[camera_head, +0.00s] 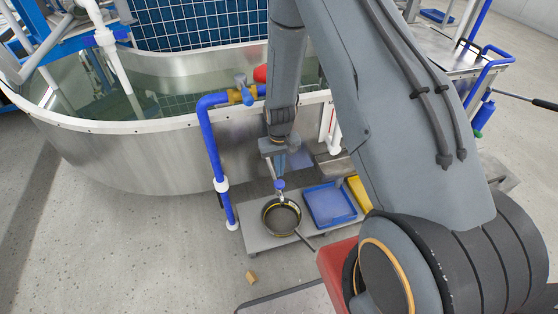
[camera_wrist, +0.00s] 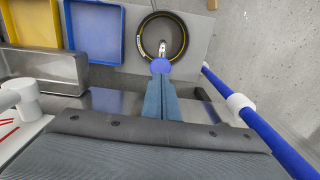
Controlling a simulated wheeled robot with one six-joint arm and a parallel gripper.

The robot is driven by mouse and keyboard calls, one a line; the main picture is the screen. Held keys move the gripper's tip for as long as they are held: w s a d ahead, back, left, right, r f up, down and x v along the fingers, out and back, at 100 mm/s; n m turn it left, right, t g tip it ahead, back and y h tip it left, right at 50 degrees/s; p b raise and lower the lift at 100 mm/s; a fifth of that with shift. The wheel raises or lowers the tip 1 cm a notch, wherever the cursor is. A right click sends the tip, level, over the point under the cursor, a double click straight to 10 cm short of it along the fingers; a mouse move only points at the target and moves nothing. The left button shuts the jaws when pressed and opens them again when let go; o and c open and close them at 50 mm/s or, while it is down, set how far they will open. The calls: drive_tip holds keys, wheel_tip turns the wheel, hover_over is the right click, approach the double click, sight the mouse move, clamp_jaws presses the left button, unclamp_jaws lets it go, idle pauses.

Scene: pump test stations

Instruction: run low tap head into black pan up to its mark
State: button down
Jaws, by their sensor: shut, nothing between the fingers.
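The black pan (camera_head: 281,217) stands on a low grey platform, its handle pointing to the lower right. A yellow ring shows inside it, also in the wrist view (camera_wrist: 181,38). I cannot tell how much water it holds. The low tap head, with a blue knob (camera_head: 280,185) and a short metal spout, is over the pan's near-tank edge; the knob also shows in the wrist view (camera_wrist: 160,66). My gripper (camera_wrist: 160,78) is shut and empty, its fingertips at the blue knob. I cannot tell whether they touch it. In the head view my gripper (camera_head: 278,172) is just above the knob.
A blue tray (camera_head: 330,204) and a yellow tray (camera_head: 359,193) lie right of the pan. A blue pipe (camera_head: 212,150) with a valve (camera_head: 243,92) stands to the left. The large metal tank (camera_head: 130,155) is behind. Open floor lies at the front left.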

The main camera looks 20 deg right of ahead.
sight(279, 183)
drive_tip(key=shift+f+b, duration=0.3)
drive_tip(key=shift+f, duration=2.1)
